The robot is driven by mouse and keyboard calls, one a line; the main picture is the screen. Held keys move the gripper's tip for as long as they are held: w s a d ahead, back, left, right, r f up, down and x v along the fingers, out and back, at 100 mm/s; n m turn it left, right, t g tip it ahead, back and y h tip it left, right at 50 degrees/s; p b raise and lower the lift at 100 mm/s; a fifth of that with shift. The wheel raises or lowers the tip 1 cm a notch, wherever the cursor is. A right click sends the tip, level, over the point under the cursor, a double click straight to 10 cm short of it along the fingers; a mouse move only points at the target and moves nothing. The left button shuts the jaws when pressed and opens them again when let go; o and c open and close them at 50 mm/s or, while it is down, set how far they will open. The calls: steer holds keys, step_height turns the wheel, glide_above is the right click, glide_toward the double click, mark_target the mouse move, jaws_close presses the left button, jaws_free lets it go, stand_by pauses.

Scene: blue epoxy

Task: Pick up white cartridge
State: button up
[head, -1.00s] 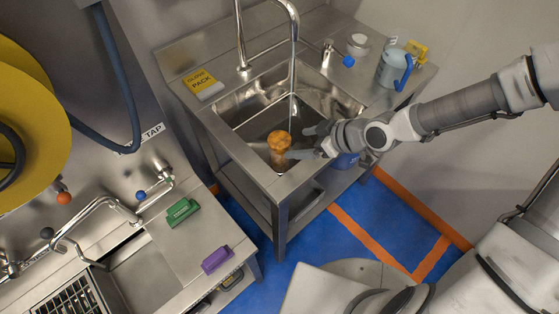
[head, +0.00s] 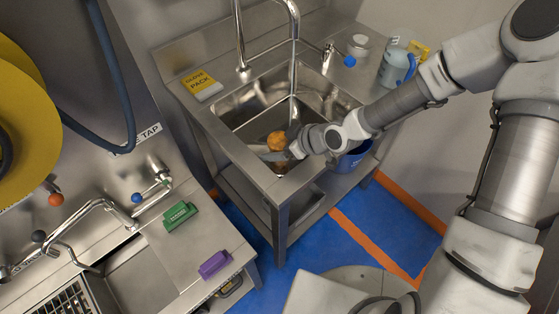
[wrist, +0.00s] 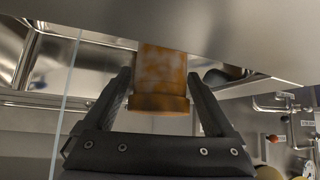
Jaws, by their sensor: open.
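An orange-amber, roughly cylindrical piece (head: 277,140) stands at the front of the sink basin; no piece there looks white. My gripper (head: 280,153) is at it, coming from the right, and partly covers it. In the wrist view the amber piece (wrist: 160,75) has a pale, mottled body and a wider rim, and it sits between the two fingers of my gripper (wrist: 160,85). The fingers are open, with a gap showing on each side. A small white round container (head: 360,44) on the sink's back right corner is the only small white item that I see; whether it is the cartridge I cannot tell.
The steel sink's front rim (head: 250,170) lies close to my gripper. A tall tap (head: 240,45) arches over the basin, with a thin stream below it. A yellow-topped glove pack (head: 200,84) and a grey-blue jug (head: 397,64) stand on the sink top. A blue bucket (head: 352,157) is below.

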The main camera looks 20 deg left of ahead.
steer(key=shift+x, duration=1.05)
jaws_close()
